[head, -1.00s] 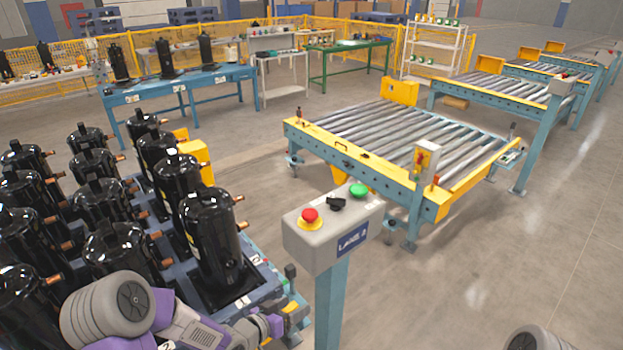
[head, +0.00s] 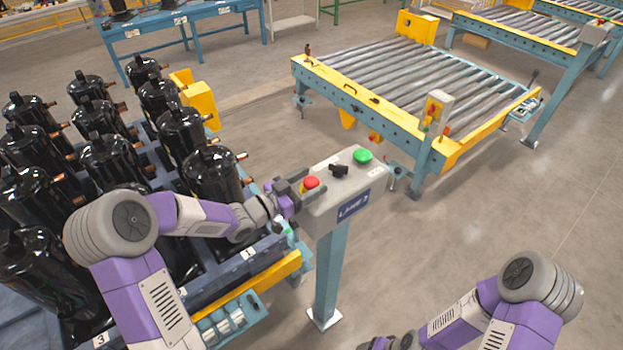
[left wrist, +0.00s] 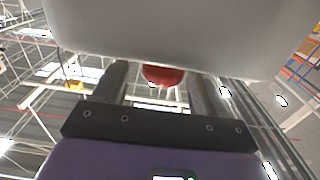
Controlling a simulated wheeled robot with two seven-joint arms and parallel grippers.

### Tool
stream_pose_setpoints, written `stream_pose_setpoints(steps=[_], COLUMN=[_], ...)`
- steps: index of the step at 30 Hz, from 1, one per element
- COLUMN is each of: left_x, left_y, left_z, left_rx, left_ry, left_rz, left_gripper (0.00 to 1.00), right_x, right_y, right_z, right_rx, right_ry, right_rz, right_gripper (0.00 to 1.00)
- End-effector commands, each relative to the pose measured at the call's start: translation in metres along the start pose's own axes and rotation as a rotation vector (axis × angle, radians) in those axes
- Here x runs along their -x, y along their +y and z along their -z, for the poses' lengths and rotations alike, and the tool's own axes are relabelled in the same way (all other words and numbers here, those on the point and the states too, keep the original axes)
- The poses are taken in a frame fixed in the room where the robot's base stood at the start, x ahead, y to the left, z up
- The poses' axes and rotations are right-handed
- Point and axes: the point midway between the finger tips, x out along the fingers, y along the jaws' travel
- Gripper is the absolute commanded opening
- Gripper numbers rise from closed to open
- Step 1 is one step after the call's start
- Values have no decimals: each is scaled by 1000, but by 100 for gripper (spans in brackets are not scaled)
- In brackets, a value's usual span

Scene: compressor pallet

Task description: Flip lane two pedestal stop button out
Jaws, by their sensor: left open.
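The pedestal box (head: 338,205) is grey, with a blue label that begins "LANE"; its number is hard to read. On top are a red stop button (head: 311,182) with a yellow surround, a black knob and a green button. My left gripper (head: 299,187) is open at the box's left end, its fingers close around or beside the red button. In the left wrist view the red button (left wrist: 162,75) lies between the two spread fingers; contact cannot be told. My right gripper (head: 388,343) is at the bottom edge, partly cut off.
A pallet of black compressors (head: 103,158) stands left of the pedestal, under my left arm. A roller conveyor (head: 400,82) with a yellow frame is behind it. A blue table (head: 185,34) is at the back left. The floor to the right is clear.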

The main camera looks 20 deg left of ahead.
Motion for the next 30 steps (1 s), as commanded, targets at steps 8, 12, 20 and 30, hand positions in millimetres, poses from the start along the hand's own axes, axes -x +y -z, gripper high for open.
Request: stream_pose_setpoints(steps=[8,12,20,30], left_x=[-11,-11,-10,-10], left_y=[0,0,0,0], left_z=[0,0,0,4], left_rx=[0,0,0,-1], left_ry=[-1,-1,-1,-1], left_rz=[0,0,1,1], left_gripper=[71,69,30,0], right_x=[1,1,1,1], right_y=[0,0,0,-1], right_z=[0,0,0,0], right_rx=[0,0,0,0], right_ry=[1,1,1,1], right_rz=[0,0,0,0], right_gripper=[71,71,71,71])
